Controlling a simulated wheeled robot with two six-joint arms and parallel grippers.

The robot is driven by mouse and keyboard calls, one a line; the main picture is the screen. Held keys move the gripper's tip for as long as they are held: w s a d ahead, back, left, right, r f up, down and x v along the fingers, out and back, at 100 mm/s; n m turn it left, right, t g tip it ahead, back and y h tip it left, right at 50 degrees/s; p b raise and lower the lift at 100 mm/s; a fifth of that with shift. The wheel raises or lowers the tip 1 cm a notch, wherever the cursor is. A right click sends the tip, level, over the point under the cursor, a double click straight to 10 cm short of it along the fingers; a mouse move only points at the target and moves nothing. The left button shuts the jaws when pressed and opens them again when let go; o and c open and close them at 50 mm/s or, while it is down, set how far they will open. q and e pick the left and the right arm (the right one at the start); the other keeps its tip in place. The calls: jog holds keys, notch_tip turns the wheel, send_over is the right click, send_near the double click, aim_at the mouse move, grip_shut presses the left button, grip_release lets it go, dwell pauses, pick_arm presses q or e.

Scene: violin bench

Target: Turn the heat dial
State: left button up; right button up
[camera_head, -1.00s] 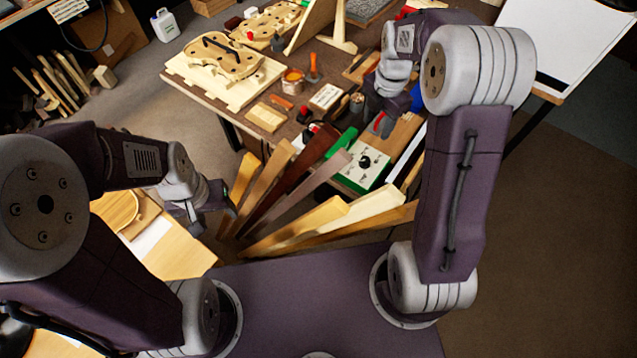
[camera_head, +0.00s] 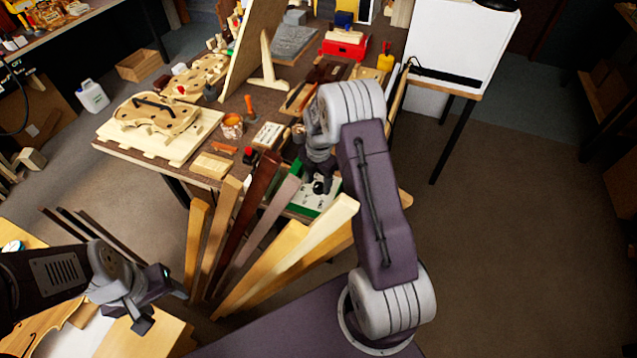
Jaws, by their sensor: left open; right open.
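The heat dial (camera_head: 322,187) is a dark round knob on the face of a white box (camera_head: 312,203) with green sides, near the front right of the workbench. My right gripper (camera_head: 316,181) is open and points down right at the dial. Its fingers hide part of the knob and of the box's back. I cannot tell whether they touch the knob. My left gripper (camera_head: 163,303) is open and empty at the lower left, over a light wooden board, far from the box.
Several long wood strips (camera_head: 245,228) stand fanned out in front of the workbench. A small red and black object (camera_head: 249,155), a labelled block (camera_head: 268,135) and an orange-handled tool (camera_head: 250,106) are on the bench left of the box. Floor is open to the right.

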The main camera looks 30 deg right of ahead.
jog(key=shift+s+a, duration=0.15)
jog(key=shift+f, duration=0.1)
grip_shut()
